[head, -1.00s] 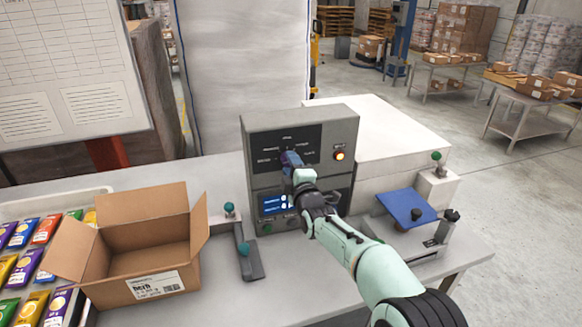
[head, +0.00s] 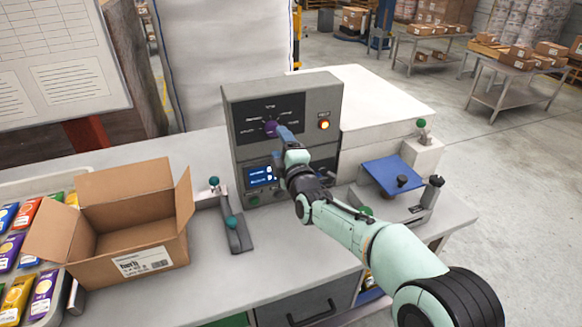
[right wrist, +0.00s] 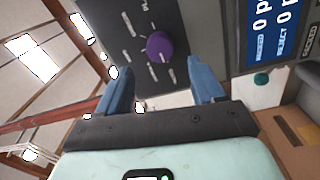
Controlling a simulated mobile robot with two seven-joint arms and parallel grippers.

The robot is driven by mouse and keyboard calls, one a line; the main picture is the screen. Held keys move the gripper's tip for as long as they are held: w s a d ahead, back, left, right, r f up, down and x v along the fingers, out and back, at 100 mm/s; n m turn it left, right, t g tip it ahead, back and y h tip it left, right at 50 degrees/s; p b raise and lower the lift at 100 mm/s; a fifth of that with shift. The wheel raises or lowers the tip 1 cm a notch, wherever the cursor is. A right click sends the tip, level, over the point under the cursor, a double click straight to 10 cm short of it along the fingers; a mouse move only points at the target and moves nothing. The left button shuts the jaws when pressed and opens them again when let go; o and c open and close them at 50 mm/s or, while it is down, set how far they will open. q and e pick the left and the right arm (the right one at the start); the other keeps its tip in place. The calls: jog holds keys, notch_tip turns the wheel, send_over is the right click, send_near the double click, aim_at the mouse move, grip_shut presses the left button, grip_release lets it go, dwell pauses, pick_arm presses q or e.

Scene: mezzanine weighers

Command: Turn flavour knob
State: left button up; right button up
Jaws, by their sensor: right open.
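The flavour knob (head: 271,128) is a purple round knob on the black dial plate of a grey control box (head: 333,91). Several short labels surround it. In the right wrist view the knob (right wrist: 159,46) shows between and beyond my two blue fingers. My right gripper (head: 283,134) is open, just in front of and slightly right of the knob in the head view. In the right wrist view the gripper (right wrist: 160,85) has a clear gap between its fingers, with nothing held. My left gripper is not in view.
A lit orange button (head: 324,125) is right of the knob, and a blue screen (head: 260,176) is below. An open cardboard box (head: 133,262) and a tray of coloured packets stand left. A lever with teal knobs (head: 236,232) and a blue plate (head: 391,176) flank the box.

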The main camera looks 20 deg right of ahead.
jog(key=s, duration=0.8)
jog(key=shift+s+d+f, duration=0.15)
jog(key=shift+f, duration=0.05)
